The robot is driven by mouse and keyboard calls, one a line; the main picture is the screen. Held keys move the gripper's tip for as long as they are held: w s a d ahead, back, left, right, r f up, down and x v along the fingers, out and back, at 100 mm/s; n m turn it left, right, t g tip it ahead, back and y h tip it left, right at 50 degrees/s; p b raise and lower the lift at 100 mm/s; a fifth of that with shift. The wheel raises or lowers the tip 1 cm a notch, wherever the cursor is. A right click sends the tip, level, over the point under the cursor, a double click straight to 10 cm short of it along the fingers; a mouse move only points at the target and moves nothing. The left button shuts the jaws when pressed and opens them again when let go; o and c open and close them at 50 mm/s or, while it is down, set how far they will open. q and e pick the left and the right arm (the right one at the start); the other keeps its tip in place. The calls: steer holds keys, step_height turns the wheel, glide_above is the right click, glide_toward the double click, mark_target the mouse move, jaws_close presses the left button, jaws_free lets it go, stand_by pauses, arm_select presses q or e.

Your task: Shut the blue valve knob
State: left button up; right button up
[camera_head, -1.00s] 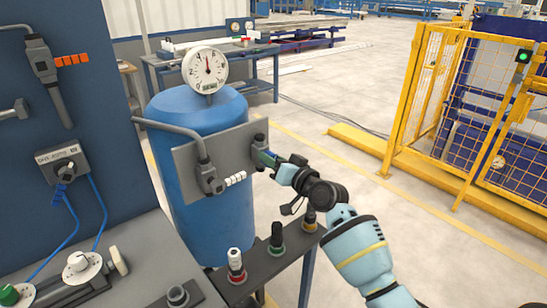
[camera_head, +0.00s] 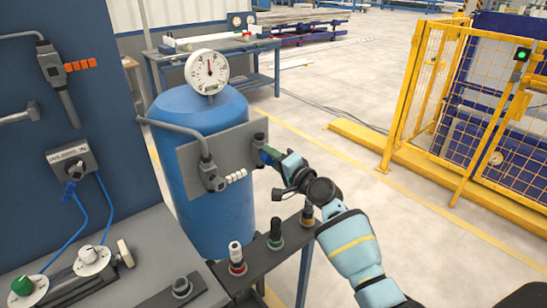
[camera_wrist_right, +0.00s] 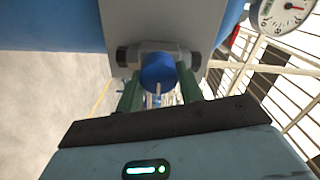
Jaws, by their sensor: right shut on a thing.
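The blue valve knob (camera_wrist_right: 158,72) shows in the right wrist view, in front of a grey plate (camera_wrist_right: 190,18). My right gripper (camera_wrist_right: 158,88) is shut on the knob, with one green finger on each side of it. In the head view my right gripper (camera_head: 268,157) reaches the right end of the grey plate (camera_head: 235,145) on the blue tank (camera_head: 195,215), and its fingers mostly hide the knob. The valve body (camera_head: 259,138) shows just above the fingers. My left gripper is not in view.
A round gauge (camera_head: 207,71) stands on top of the tank. A rail (camera_head: 260,262) with several push-buttons lies below my right arm. A blue panel and grey bench (camera_head: 130,280) are at the left. A yellow fence (camera_head: 430,110) stands at the right, with open floor between.

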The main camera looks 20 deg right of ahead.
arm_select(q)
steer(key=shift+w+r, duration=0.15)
arm_select(e)
steer(key=shift+m, duration=0.3)
steer(key=o, duration=1)
steer(key=shift+s, duration=0.1)
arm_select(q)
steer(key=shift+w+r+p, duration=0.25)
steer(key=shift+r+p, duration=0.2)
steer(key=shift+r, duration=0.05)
arm_select(e)
steer(key=v, duration=0.7)
steer(key=shift+s+d, duration=0.15)
steer(key=shift+s, duration=0.15)
